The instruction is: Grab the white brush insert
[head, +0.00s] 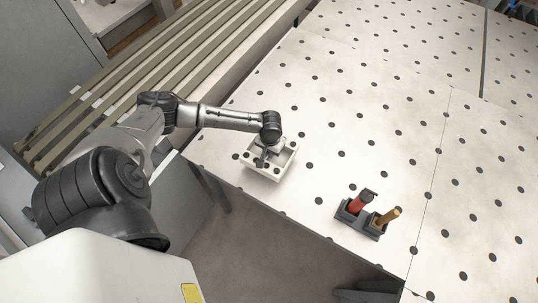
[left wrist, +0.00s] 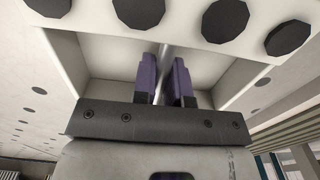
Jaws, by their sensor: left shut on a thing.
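The white brush insert (head: 264,170) is a shallow white open box with black round spots, near the left edge of the perforated table in the head view. In the left wrist view its white wall (left wrist: 183,16) with large black discs fills the top. My left gripper (head: 261,161) reaches down into the box from above. Its purple fingertips (left wrist: 166,85) are shut on a thin grey bar inside the insert. The wrist partly hides the box interior in the head view. I cannot tell whether the insert rests on the table or is lifted. My right gripper is not in view.
A dark holder (head: 352,222) with a red-handled tool (head: 361,201) and an orange-brown handle (head: 388,217) stands on the perforated table (head: 340,110) to the right. Slatted rails (head: 160,70) lie to the left. The table beyond the insert is clear.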

